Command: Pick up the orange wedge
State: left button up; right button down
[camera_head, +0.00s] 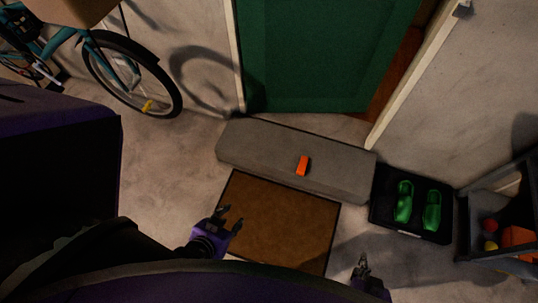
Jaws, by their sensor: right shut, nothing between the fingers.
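The orange wedge (303,166) lies on the top of a grey step (250,146) in front of the green door. It is small and bright orange. My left gripper (231,218) is over the left part of the brown mat, with its fingers spread apart and empty. It is apart from the wedge, nearer to me and to its left. My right gripper (363,262) is low in the view, right of the mat, with its fingers together and nothing held. It is also well apart from the wedge.
A brown mat (280,215) lies before the step. A black tray (414,234) with green clogs (404,202) stands right of it. A dark rack (465,225) with coloured items is at far right. A bicycle (130,75) stands at upper left. The green door (320,50) is behind the step.

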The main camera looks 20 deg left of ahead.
aim_at(302, 166)
jog(key=k+j+u, duration=0.15)
jog(key=i+l, duration=0.2)
jog(key=l, duration=0.15)
jog(key=i+l, duration=0.15)
jog(key=l, duration=0.2)
jog(key=i+l+u, duration=0.1)
jog(key=l, duration=0.25)
jog(key=i+l, duration=0.4)
jog(key=l, duration=0.3)
